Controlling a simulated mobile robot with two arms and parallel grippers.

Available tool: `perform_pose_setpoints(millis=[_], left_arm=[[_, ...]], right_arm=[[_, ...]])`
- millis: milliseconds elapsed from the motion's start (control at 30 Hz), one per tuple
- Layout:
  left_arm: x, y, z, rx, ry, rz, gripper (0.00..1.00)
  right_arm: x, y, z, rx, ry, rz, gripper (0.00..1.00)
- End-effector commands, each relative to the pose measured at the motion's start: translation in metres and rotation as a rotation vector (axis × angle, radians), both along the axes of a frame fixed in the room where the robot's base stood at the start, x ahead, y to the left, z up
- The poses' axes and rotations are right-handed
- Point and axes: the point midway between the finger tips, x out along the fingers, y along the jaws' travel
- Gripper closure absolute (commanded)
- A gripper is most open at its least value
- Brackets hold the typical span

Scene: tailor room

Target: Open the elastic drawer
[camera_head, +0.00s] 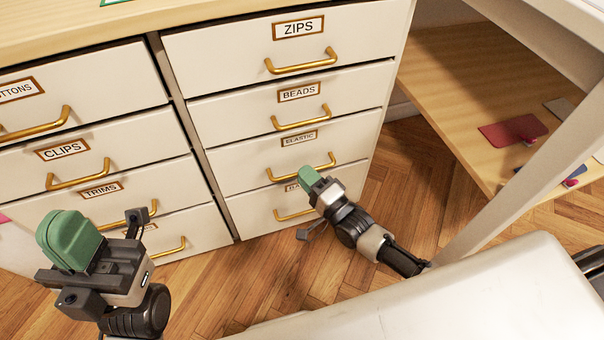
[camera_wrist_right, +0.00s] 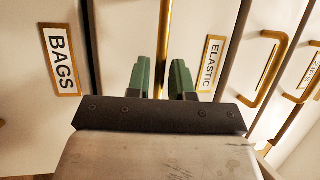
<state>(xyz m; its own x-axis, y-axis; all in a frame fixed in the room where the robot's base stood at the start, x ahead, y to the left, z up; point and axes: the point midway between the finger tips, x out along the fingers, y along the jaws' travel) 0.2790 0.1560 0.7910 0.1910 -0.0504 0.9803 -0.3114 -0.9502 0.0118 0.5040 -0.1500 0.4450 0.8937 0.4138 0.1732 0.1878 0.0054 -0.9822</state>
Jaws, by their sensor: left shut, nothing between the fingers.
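The elastic drawer (camera_head: 240,157) is in the right column of the white cabinet, third from the top. Its front looks flush with its neighbours, so it appears closed. Its label (camera_head: 300,139) also shows in the right wrist view (camera_wrist_right: 210,64). Its brass handle (camera_head: 280,176) runs between the green fingers in the right wrist view (camera_wrist_right: 166,40). My right gripper (camera_head: 309,179) is open, with a gap between its fingers (camera_wrist_right: 161,78) around the handle's line; whether they touch it I cannot tell. My left gripper (camera_head: 70,236) is shut and empty, in front of the left column.
The zips drawer (camera_head: 215,58) and beads drawer (camera_head: 230,115) are above, the bags drawer (camera_head: 250,212) below; all look closed. Its label shows in the right wrist view (camera_wrist_right: 62,60). A white surface (camera_head: 480,285) fills the lower right. A wooden shelf (camera_head: 450,85) stands right. Wooden floor (camera_head: 410,165) lies between.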

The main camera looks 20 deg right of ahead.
Motion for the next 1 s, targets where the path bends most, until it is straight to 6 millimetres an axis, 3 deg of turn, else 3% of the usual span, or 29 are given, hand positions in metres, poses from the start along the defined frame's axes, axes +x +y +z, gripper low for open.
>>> perform_pose_setpoints(millis=[133,467,633,1000], left_arm=[[0.000,0.000,-0.005,0.001,0.004,0.001,1.00],[0.001,0.000,-0.006,0.002,0.006,0.001,1.00],[0.001,0.000,-0.006,0.002,0.006,0.001,1.00],[0.001,0.000,-0.005,0.002,0.008,0.000,1.00]], right_arm=[[0.013,0.006,0.002,0.000,-0.001,0.000,0.79],[0.016,0.008,0.003,-0.001,0.002,0.000,0.79],[0.016,0.008,0.003,-0.001,0.002,0.000,1.00],[0.015,0.008,0.003,-0.001,0.002,0.000,1.00]])
